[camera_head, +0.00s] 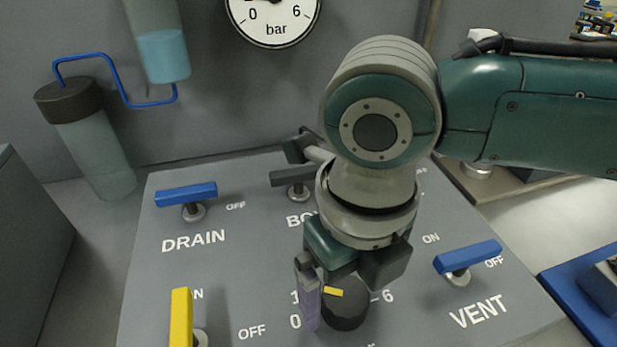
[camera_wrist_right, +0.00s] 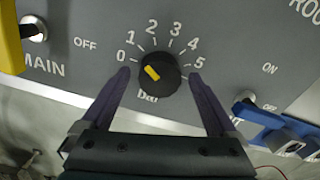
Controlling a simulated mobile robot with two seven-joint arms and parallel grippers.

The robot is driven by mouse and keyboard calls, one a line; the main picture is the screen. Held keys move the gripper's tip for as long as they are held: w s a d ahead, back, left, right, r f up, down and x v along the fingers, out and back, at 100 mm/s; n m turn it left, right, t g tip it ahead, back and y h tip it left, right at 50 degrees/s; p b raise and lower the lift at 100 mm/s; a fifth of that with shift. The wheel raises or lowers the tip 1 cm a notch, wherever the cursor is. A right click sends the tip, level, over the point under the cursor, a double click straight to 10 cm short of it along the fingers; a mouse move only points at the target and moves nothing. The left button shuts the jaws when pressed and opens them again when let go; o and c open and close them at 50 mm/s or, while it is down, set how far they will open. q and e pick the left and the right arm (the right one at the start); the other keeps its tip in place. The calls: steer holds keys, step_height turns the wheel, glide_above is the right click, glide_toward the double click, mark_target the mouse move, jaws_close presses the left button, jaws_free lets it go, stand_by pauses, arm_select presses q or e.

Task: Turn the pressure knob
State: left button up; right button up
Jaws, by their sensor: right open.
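The pressure knob (camera_head: 346,308) is a round black dial with a yellow mark on the sloping grey panel. In the right wrist view the knob (camera_wrist_right: 168,84) sits in a scale from 0 upward, and its yellow mark points up-left, toward the 0. My right gripper (camera_wrist_right: 160,76) is open, with one purple finger on each side of the knob and a visible gap to each. In the head view this gripper (camera_head: 330,305) comes down over the knob; one finger shows at its left and the other is hidden. My left gripper is not in view.
Around the knob are a blue DRAIN lever (camera_head: 186,194), a yellow lever (camera_head: 181,318), a blue VENT lever (camera_head: 468,256) and a dark grey lever (camera_head: 298,177). A round bar gauge (camera_head: 273,20) hangs on the wall behind. The panel (camera_head: 245,270) between the levers is bare.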

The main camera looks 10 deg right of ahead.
steer(key=c, duration=1.4)
steer(key=m+p, duration=0.1)
steer(key=m, duration=0.1)
steer(key=m+p, duration=0.1)
steer(key=p, duration=0.1)
steer(key=shift+r+m, duration=0.2)
steer(key=shift+m, duration=0.2)
steer(key=m+p, duration=0.2)
steer(key=m, duration=0.2)
steer(key=shift+m, duration=0.3)
steer(key=m+p, duration=0.2)
steer(key=m, duration=0.2)
steer(key=shift+m, duration=0.3)
steer(key=m+p, duration=0.1)
steer(key=m, duration=0.3)
steer(key=shift+f+m+p, duration=0.15)
steer(key=shift+m+p, duration=0.15)
